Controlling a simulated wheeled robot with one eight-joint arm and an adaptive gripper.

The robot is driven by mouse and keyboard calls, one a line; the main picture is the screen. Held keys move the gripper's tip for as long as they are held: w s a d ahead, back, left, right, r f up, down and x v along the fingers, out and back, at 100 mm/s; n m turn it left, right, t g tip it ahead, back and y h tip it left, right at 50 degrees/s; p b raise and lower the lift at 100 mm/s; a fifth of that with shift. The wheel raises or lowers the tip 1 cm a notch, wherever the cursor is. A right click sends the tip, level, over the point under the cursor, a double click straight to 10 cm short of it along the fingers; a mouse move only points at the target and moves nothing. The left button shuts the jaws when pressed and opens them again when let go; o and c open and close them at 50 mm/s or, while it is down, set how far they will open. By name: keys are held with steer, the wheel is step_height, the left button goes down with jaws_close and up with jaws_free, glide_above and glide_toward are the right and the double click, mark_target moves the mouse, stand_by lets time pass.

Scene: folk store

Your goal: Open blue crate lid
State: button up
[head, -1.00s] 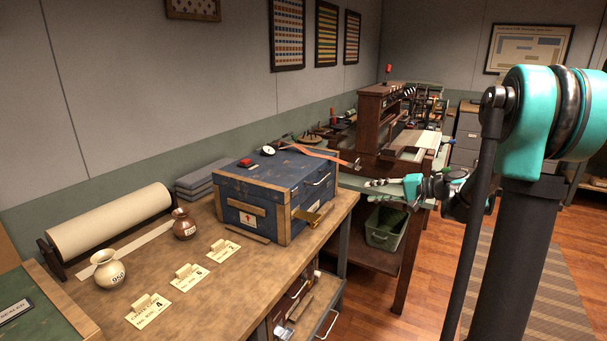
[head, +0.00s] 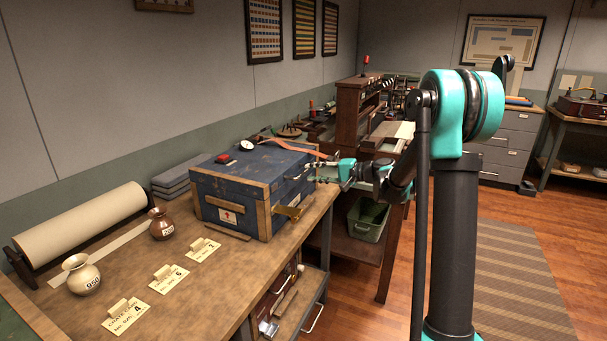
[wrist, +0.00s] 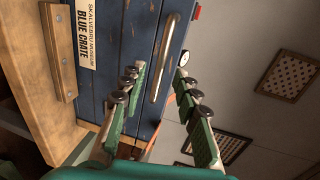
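The blue crate (head: 240,200) stands on the workbench with its lid (head: 262,165) closed. It has wooden edges, and a metal handle shows on its right end. In the wrist view the crate's end bears a "BLUE CRATE" label (wrist: 85,38), and the metal handle (wrist: 163,58) runs lengthwise. My gripper (head: 326,168) is at the crate's right end. In the wrist view my gripper (wrist: 158,76) is open, with its green-padded fingers apart and the handle in line with the gap between them. I cannot tell if either finger touches the handle.
A red item (head: 224,158), a round white dial (head: 246,145) and an orange strap (head: 290,147) lie on the lid. Two vases (head: 82,274) (head: 162,224), label cards (head: 168,277) and a paper roll (head: 85,225) share the bench. A green bin (head: 367,218) stands to the right, below.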

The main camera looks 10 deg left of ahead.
mark_target(304, 171)
steer(key=shift+x, duration=2.2)
jaws_close()
